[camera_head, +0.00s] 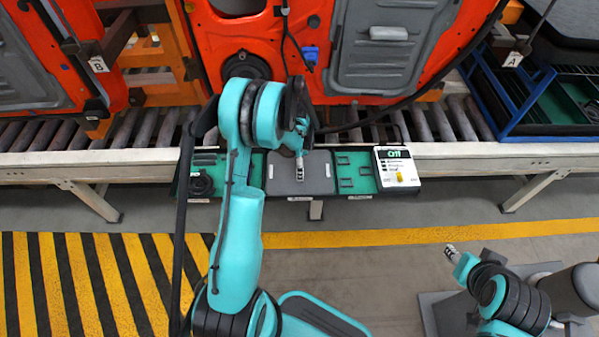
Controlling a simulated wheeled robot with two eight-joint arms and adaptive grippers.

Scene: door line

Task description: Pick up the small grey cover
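My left gripper (300,172) points down over the dark grey middle section (318,172) of a long shallow tray in front of the roller conveyor. Its fingertips look small and narrow from here, and I cannot tell whether they are open or shut. I cannot clearly make out a separate small grey cover there; the gripper hides part of that section. My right gripper (452,252) is low at the right, over the floor and away from the tray. Its finger opening is too small to judge.
The tray has green sections (355,172) either side and a white device (397,168) at its right end. A black round part (201,183) lies at its left. Orange doors (290,40) stand behind the conveyor (450,120). A blue-framed bin (545,100) stands right.

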